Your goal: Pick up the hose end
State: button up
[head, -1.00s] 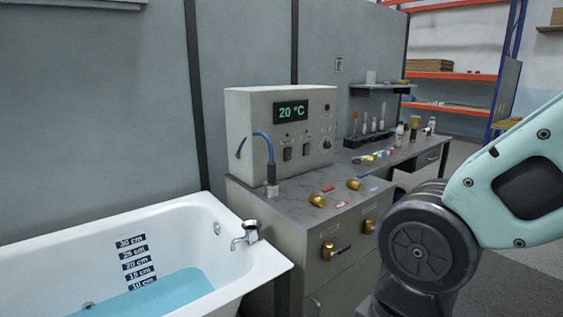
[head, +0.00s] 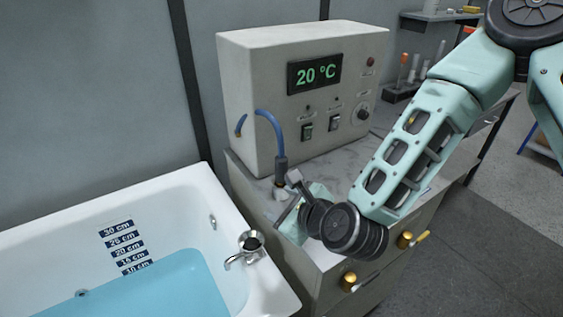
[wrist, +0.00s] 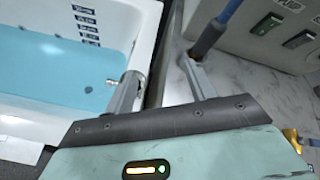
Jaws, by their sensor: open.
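In the wrist view, the hose end (wrist: 208,38) shows at the tip of the right finger of my gripper (wrist: 160,75), not clearly between the fingers. I cannot tell whether that finger touches it. The lower part of the hose end is partly hidden behind the finger there.
The grey control box (head: 245,90) reads 20 °C and stands behind the hose on the counter (head: 335,160). The bathtub (head: 180,195) with blue water and a metal tap (head: 250,243) lies to the left, close to my gripper. Brass-knobbed valves (head: 405,240) stick out from the cabinet front.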

aim_at(283, 171)
jog(key=w+d+r+m+t+h+p, duration=0.1)
jog(key=w+d+m+t+h+p, duration=0.2)
jog(key=m, duration=0.6)
jog(key=p+x, duration=0.1)
jog(key=x, duration=0.5)
jog(key=p+x, duration=0.2)
jog(key=x, duration=0.4)
jog(key=shift+w+d+r, duration=0.1)
jog(key=shift+d+r, duration=0.1)
jog(key=shift+d, duration=0.05)
jog(key=p+x, duration=0.3)
jog(key=x, duration=0.1)
jog(key=shift+w+r, duration=0.1)
jog(key=shift+r, duration=0.1)
jog(key=shift+w+a+f, duration=0.2)
jog(key=shift+w+f, duration=0.2)
jog(key=shift+w, duration=0.2)
jog(key=c, duration=1.1)
